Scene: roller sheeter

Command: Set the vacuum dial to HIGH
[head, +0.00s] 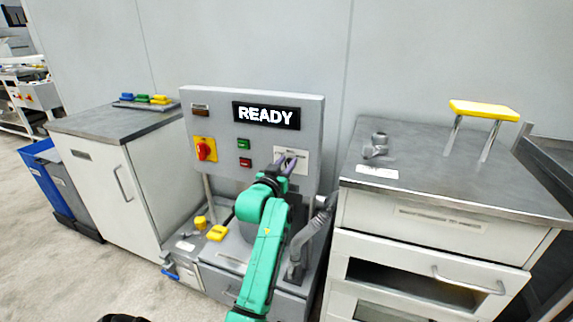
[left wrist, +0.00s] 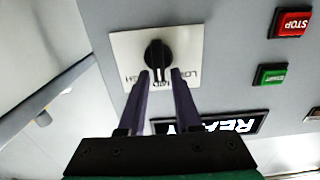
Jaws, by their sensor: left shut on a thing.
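The vacuum dial is a black knob (left wrist: 157,53) on a white label plate (left wrist: 188,42), shown upside down in the left wrist view. LOW is printed at the right of the plate, MID in the middle, and the end of HIGH shows at the left. The knob's narrow end seems to point toward MID. In the head view the plate (head: 302,154) is on the panel's lower right. My left gripper (head: 288,157) reaches it there and hides the knob. Its two purple fingers (left wrist: 161,76) are shut on the knob. My right gripper is not in view.
The grey panel (head: 222,110) carries a READY display (head: 266,115), a green button (head: 243,144), a red STOP button (head: 245,162) and a red-yellow switch (head: 205,149). A cabinet with a yellow-topped handle (head: 485,110) stands right; another cabinet (head: 125,185) stands left.

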